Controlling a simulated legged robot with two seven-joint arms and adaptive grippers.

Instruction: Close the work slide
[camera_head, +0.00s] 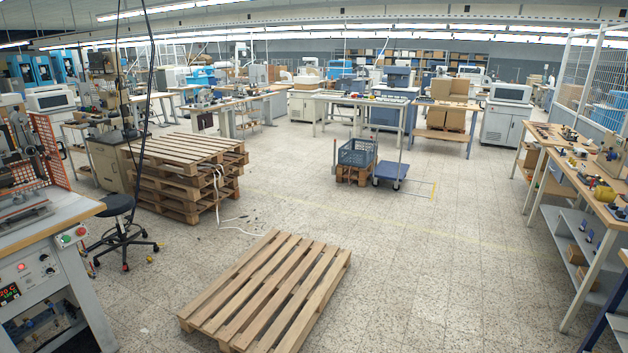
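A machine bench (75,212) stands at the left edge, cut off by the frame. On its top lies a flat grey metal fixture (25,214) with a reddish strip, which may be the work slide; I cannot tell how far open it is. A button box with a red and a green button (72,237) sits at the bench's front corner. Below is a control panel with a lit red and green display (9,293). Neither of my grippers is in view.
A single wooden pallet (268,293) lies on the floor ahead. A pallet stack (185,178) and a black stool (119,206) stand near the bench. A blue crate (357,153) and a trolley (392,171) are farther back. Workbenches (560,160) line the right. Floor right of centre is clear.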

